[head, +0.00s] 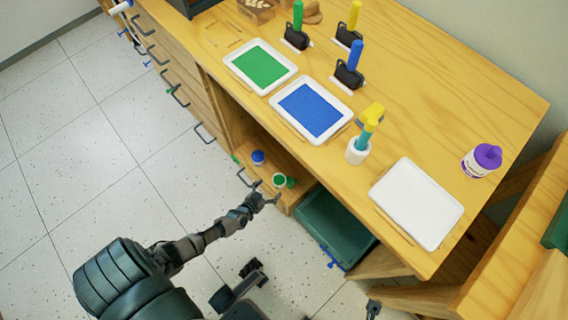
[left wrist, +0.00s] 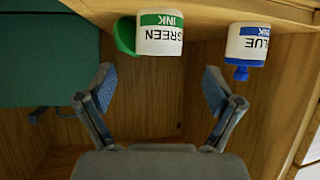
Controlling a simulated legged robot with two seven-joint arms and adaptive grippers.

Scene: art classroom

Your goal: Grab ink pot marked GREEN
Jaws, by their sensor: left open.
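The ink pot marked GREEN (head: 279,180) is white with a green band and stands on the low shelf under the table top. In the left wrist view the GREEN pot (left wrist: 160,36) appears upside down, with its green cap at its left side. My left gripper (head: 260,187) is open and empty in front of it. In the left wrist view the fingers (left wrist: 155,90) are spread apart, and the pot is ahead of the gap, not between the tips. My right gripper may be the small dark part (head: 373,309) at the bottom edge; its jaws cannot be made out.
The ink pot marked BLUE (head: 257,157) stands close beside the GREEN pot, also in the left wrist view (left wrist: 247,44). A dark green bin (head: 335,228) is right of the shelf. Above, the wooden table top (head: 440,120) holds trays, stamps and a purple-capped bottle (head: 481,160).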

